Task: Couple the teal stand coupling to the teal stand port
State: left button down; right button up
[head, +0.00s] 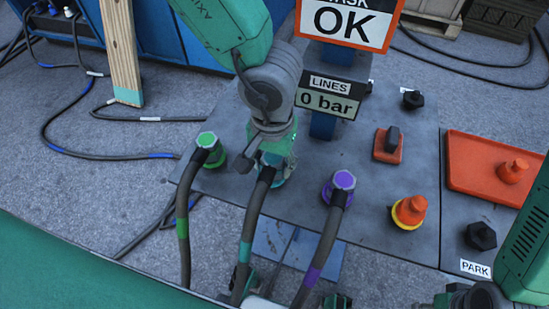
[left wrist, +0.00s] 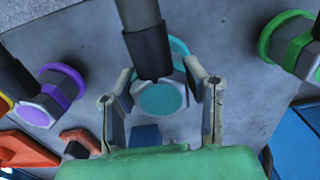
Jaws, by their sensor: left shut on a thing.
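The teal stand coupling (left wrist: 162,98) is a grey hex body with a teal face and a dark cable at its end. My left gripper (left wrist: 163,112) has its fingers on either side of the coupling and is shut on it. In the head view my left gripper (head: 273,158) comes down from above onto the coupling, hiding most of it. The teal stand port shows as a teal ring (left wrist: 180,46) just behind the coupling. I cannot tell whether the coupling is seated in it. Part of my right gripper (head: 478,297) shows at the lower right; its fingers are not clear.
A green coupling (head: 207,140) and a purple coupling (head: 344,181) with cables stand on either side. An orange-yellow port (head: 408,212), a red block with a dark handle (head: 388,145) and an orange tray (head: 470,178) lie to the right. A sign post with an "OK" panel (head: 343,22) rises behind.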

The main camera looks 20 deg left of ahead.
pick_arm(q)
jog(key=shift+a+f, duration=0.3)
jog(key=shift+a, duration=0.05)
jog(key=c, duration=0.8)
grip_release()
jog(key=shift+d, duration=0.1)
jog(key=shift+c, duration=0.2)
jog(key=shift+d, duration=0.1)
notch_tip(320, 180, up, 12)
jog(key=shift+f, duration=0.1)
